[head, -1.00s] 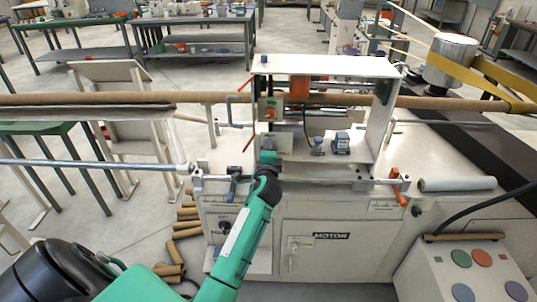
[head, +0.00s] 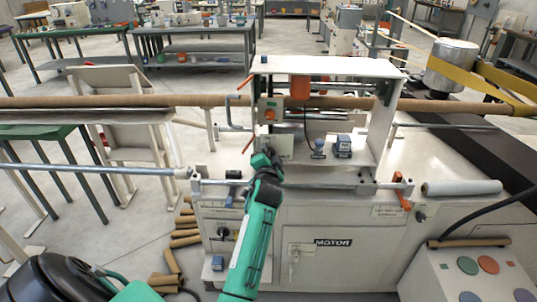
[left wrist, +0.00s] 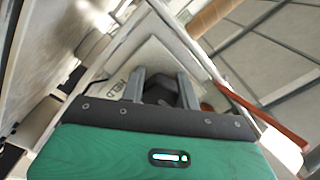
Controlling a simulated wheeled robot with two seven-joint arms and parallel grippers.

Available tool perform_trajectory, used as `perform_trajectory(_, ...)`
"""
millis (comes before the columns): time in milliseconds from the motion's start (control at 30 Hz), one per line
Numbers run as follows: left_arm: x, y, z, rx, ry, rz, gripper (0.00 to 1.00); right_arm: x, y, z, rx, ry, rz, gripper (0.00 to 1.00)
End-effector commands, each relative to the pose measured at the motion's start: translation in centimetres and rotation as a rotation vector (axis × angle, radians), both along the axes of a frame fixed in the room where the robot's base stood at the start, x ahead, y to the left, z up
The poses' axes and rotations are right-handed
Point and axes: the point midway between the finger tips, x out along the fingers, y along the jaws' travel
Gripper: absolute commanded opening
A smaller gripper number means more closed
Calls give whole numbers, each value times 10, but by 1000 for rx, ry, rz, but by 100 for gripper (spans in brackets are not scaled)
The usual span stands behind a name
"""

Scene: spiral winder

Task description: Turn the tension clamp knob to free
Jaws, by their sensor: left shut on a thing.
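The dark tension clamp knob (left wrist: 160,94) shows between the two grey fingers in the left wrist view. It sits in front of a pale plate (left wrist: 128,77) with lettering that reads in part "HELD". In the head view this plate (head: 281,147) is on the machine's left upright, and the knob is mostly hidden by my gripper. My left gripper (head: 268,153) reaches the plate from the front; in the left wrist view (left wrist: 161,88) it is shut on the knob. The knob's exact pointing direction is hard to make out. My right gripper is not in view.
A long brown tube (head: 170,103) runs across behind the plate. An orange block (head: 299,89) hangs under the machine's white top shelf (head: 325,66). Blue-grey devices (head: 342,146) stand right of the gripper. An orange lever (head: 400,190) is at the front right.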

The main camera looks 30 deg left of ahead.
Motion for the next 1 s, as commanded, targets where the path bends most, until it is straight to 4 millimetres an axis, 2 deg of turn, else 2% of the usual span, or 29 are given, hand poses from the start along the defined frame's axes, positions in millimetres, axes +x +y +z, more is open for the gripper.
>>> perform_trajectory(200, 0, 0, -2, -16, -6, 0, 8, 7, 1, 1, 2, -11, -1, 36)
perform_trajectory(500, 0, 0, -2, -18, -6, 1, 8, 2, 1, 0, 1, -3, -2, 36)
perform_trajectory(533, 0, 0, -2, -18, -6, 1, 37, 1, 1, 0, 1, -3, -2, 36)
perform_trajectory(600, 0, 0, -2, -16, -6, 0, 51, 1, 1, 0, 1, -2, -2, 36)
perform_trajectory(1000, 0, 0, 0, -14, -7, 0, 53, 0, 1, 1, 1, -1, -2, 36)
